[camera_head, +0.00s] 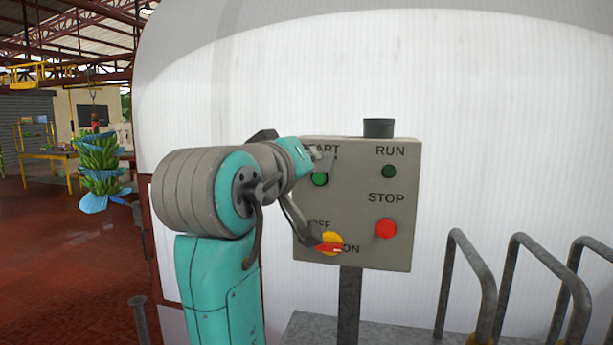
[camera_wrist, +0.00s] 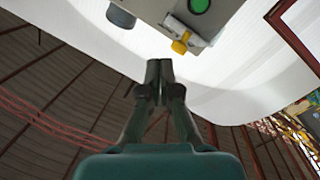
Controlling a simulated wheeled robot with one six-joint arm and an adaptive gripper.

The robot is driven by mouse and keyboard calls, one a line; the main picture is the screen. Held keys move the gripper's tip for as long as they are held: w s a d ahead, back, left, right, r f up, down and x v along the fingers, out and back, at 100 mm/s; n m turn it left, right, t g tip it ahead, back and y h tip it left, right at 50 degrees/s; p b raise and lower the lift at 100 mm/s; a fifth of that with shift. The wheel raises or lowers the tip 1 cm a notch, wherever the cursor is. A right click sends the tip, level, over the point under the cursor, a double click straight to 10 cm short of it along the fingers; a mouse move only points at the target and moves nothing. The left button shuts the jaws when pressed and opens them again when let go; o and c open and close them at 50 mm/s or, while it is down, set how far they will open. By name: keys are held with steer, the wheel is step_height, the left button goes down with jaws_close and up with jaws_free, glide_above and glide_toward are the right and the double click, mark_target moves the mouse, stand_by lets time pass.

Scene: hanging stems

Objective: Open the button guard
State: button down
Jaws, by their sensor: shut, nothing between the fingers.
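The grey control box (camera_head: 355,210) has a green START button (camera_head: 320,179) at its upper left. The button also shows at the top of the wrist view (camera_wrist: 199,5). A small grey guard piece (camera_wrist: 192,36) with a yellow tab (camera_wrist: 181,43) sits between the button and the box edge. In the head view a grey piece beside START is partly hidden by my arm; I cannot tell how far the guard is raised. My gripper (camera_wrist: 159,70) is shut and empty, its tips apart from the tab in the wrist picture.
A dark cylinder (camera_head: 379,128) stands on the box. A red STOP button (camera_head: 386,228), dark green RUN light (camera_head: 389,171) and yellow-red rotary switch (camera_head: 332,242) share its face. Metal rails (camera_head: 455,275) stand at right. A banana bunch (camera_head: 98,160) hangs at left.

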step_height(320, 180, down, 16)
steer(key=w+n+t, duration=0.2)
steer(key=n+t, duration=0.6)
steer(key=n, duration=2.3)
steer(key=w+d+r, duration=0.1)
steer(key=w+r, duration=0.5)
steer(key=r, duration=0.3)
steer(key=shift+r, duration=0.4)
